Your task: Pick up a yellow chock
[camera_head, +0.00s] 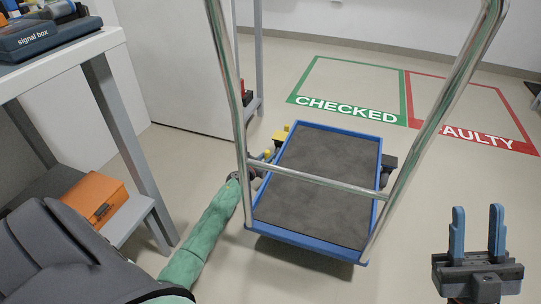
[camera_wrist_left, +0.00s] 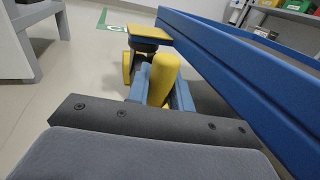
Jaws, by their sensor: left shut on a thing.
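My left gripper (camera_head: 265,157) reaches down beside the left side of the blue-rimmed cart (camera_head: 309,245). In the left wrist view its blue fingers (camera_wrist_left: 163,95) are shut on a yellow chock (camera_wrist_left: 164,75), a rounded yellow piece standing up between them, close to the cart's blue side. Its lower part is hidden by the fingers and wrist. In the head view the held chock shows only as a small yellow spot. My right gripper (camera_head: 477,232) is open and empty at the lower right, with its two blue fingers apart.
A yellow-topped part (camera_head: 280,135) sits just beyond my left gripper by the cart. The cart's metal handle (camera_head: 318,179) rises in front. A table with a signal box (camera_head: 38,38) and a shelf with an orange case (camera_head: 95,198) stand left. CHECKED (camera_head: 345,108) and FAULTY (camera_head: 480,135) floor areas are clear.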

